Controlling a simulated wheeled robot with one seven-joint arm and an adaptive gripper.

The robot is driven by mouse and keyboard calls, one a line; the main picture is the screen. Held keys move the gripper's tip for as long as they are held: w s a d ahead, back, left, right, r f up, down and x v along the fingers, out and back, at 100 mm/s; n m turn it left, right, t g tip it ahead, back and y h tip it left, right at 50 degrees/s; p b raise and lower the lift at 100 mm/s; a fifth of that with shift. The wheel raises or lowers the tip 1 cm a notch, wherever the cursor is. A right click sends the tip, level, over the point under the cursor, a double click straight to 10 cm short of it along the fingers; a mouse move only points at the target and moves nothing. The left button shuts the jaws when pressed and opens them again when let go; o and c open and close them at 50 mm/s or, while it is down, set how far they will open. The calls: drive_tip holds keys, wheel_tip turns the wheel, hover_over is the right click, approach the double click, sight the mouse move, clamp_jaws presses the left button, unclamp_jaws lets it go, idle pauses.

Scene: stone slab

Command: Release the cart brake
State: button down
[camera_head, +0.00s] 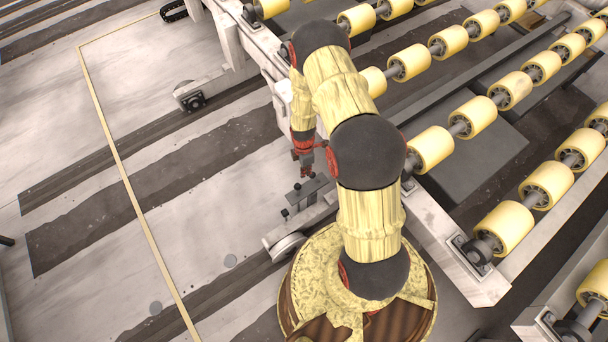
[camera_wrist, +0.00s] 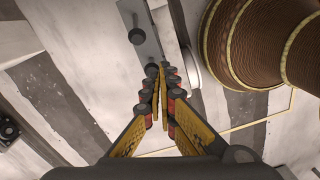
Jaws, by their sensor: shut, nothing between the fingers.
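The cart (camera_head: 425,230) is a pale metal frame with rows of yellow rollers on top. A grey brake plate with dark upright knobs (camera_head: 304,194) sits on the cart's lower rail, just behind a wheel (camera_head: 287,246). My gripper (camera_head: 303,172) points down above this plate, beside the cart frame. In the wrist view the plate (camera_wrist: 146,47) shows two dark round knobs. My gripper (camera_wrist: 161,72) is shut and empty, its fingertips close to the nearer knob (camera_wrist: 152,70). I cannot tell whether they touch it.
Another cart wheel (camera_head: 190,97) stands on the floor farther back. The floor (camera_head: 180,200) left of the cart is open, with dark strips and a thin yellow line (camera_head: 125,180). Yellow rollers (camera_head: 505,225) fill the right side of the head view.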

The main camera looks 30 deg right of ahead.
drive_tip(key=shift+w+d+n+t, duration=0.2)
drive_tip(key=shift+w+n, duration=0.3)
drive_tip(key=shift+n, duration=0.35)
drive_tip(key=shift+w+d+n+t, duration=0.1)
drive_tip(key=shift+w+n+t, duration=0.1)
drive_tip(key=shift+w+n, duration=0.45)
drive_tip(key=shift+s, duration=0.2)
wheel_tip(320, 180, down, 10)
drive_tip(key=b, duration=0.3)
drive_tip(key=shift+b, duration=0.35)
drive_tip(key=shift+d+r, duration=0.1)
drive_tip(key=d+r+p, duration=0.2)
drive_tip(key=d, duration=0.5)
drive_tip(key=shift+d+r, duration=0.15)
drive_tip(key=shift+d, duration=0.05)
drive_tip(key=shift+w+r+p, duration=0.1)
drive_tip(key=shift+p, duration=0.2)
